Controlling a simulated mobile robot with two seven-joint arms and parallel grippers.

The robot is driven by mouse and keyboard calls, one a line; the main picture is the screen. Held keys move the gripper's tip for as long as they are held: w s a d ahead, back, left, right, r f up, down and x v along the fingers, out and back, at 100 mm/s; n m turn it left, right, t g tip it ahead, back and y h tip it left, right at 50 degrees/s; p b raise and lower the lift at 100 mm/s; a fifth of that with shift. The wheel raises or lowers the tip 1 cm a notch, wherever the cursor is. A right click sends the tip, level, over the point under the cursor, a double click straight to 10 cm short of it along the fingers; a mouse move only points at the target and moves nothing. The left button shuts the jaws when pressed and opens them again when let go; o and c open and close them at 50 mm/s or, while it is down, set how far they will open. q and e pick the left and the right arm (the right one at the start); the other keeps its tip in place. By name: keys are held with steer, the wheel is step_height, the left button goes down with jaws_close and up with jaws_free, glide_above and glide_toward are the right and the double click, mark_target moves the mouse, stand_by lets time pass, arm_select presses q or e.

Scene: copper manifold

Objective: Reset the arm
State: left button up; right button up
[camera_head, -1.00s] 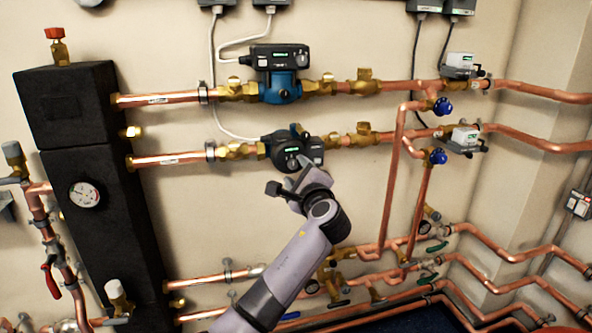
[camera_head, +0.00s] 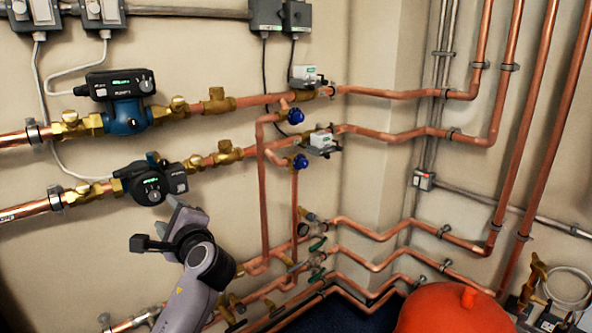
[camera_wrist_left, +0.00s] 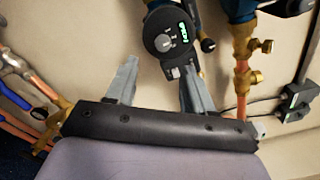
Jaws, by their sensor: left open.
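My left gripper (camera_head: 160,230) is in front of the copper manifold, just below the lower pump (camera_head: 150,183), a black unit with a round dial and green display. In the left wrist view, my left gripper's two grey fingers (camera_wrist_left: 155,88) stand apart with nothing between them. The lower pump (camera_wrist_left: 172,35) shows beyond the fingertips, near the right finger; I cannot tell whether they touch. My left arm (camera_head: 190,300) comes up from the bottom edge. My right gripper is in neither view.
The upper pump (camera_head: 122,103) has a blue body. Copper pipes with brass valves and blue knobs (camera_head: 296,116) run along the wall. A red-orange vessel (camera_head: 450,310) stands at the lower right. Grey switch boxes (camera_head: 280,14) hang at the top.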

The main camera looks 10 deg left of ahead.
arm_select(q)
steer(key=s+d+f+n+h+p, duration=0.1)
steer(key=s+d+f+h, duration=0.15)
steer(key=f, duration=0.45)
steer(key=s+d+f+n+h+p, duration=0.1)
steer(key=s+d+f+h+p, duration=0.1)
steer(key=s+f+h, duration=0.3)
steer(key=s+d+f+h+p, duration=0.1)
steer(key=d+f+h, duration=0.1)
steer(key=f, duration=0.6)
steer(key=s+d+f+n+h+p, duration=0.1)
steer(key=s+d+f+n+h, duration=0.1)
steer(key=s, duration=0.5)
steer(key=s+d+f+n+h+p, duration=0.1)
steer(key=s+d+f+n+h, duration=0.1)
steer(key=s+n, duration=0.3)
steer(key=s+d+f+n+g+h+p, duration=0.1)
steer(key=s+d+f+n+h, duration=0.1)
steer(key=s, duration=0.7)
steer(key=shift+d+n, duration=0.55)
steer(key=shift+n, duration=0.15)
